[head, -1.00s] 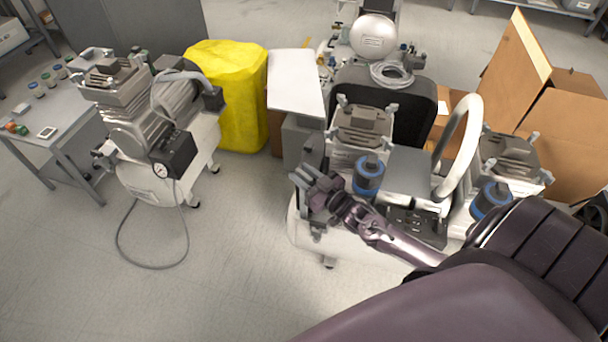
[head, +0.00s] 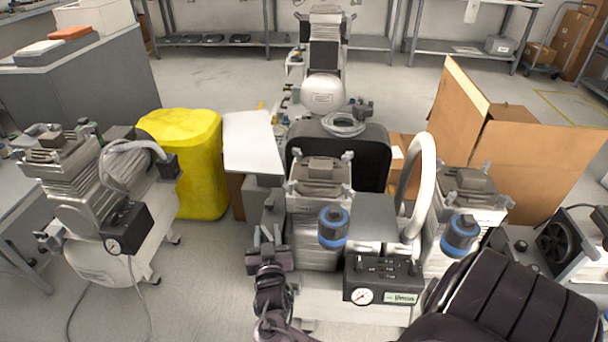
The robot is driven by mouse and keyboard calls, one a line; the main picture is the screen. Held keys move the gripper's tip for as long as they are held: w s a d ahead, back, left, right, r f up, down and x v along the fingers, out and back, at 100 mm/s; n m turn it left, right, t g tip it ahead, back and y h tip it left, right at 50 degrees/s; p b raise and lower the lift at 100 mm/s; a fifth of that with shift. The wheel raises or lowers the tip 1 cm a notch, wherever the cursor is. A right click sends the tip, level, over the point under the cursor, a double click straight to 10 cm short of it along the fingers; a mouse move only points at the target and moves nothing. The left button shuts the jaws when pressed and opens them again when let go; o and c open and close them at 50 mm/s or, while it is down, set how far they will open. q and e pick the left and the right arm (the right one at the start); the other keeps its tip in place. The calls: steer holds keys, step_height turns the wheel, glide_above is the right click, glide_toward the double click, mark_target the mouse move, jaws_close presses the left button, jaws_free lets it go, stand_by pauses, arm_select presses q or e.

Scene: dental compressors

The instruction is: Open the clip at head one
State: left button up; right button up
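The twin-head compressor stands in front of me. Its left head (head: 320,172) and right head (head: 467,190) are ribbed grey blocks with small grey clips at their top corners. One clip (head: 347,157) shows at the left head's back right corner and another (head: 293,188) at its front left corner. Which head is head one I cannot tell.
Blue-banded filters (head: 333,227) and a gauge panel (head: 383,280) are at the compressor's front. A white hose (head: 417,185) arches between the heads. Another compressor (head: 95,215) stands left, a yellow covered bin (head: 190,160) behind it. Open cardboard boxes (head: 540,165) are at right.

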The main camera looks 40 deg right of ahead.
steer(key=m+g+h+b, duration=0.2)
steer(key=g+h+b, duration=0.1)
steer(key=shift+w+a+f+m, duration=0.1)
steer(key=shift+w+f+m, duration=0.05)
steer(key=shift+f+m, duration=0.2)
steer(key=p+v, duration=0.2)
steer(key=v, duration=0.5)
steer(key=s+a+f+n+y+p, duration=0.2)
steer(key=f+n+y+p, duration=0.2)
steer(key=f, duration=0.2)
steer(key=s+a+f+n+y+p, duration=0.1)
steer(key=s+f+n+y+p, duration=0.15)
steer(key=f+p, duration=0.3)
arm_select(q)
step_height(320, 180, up, 14)
steer(key=p, duration=0.6)
arm_select(e)
steer(key=s+a+f+n+g+y, duration=0.1)
steer(key=s+f+n+g+y, duration=0.3)
steer(key=s+f, duration=0.7)
steer(key=shift+s+g+y, duration=0.35)
steer(key=shift+s+g, duration=0.55)
steer(key=shift+s, duration=1.3)
arm_select(q)
steer(key=shift+f, duration=0.1)
arm_select(e)
steer(key=shift+a, duration=0.1)
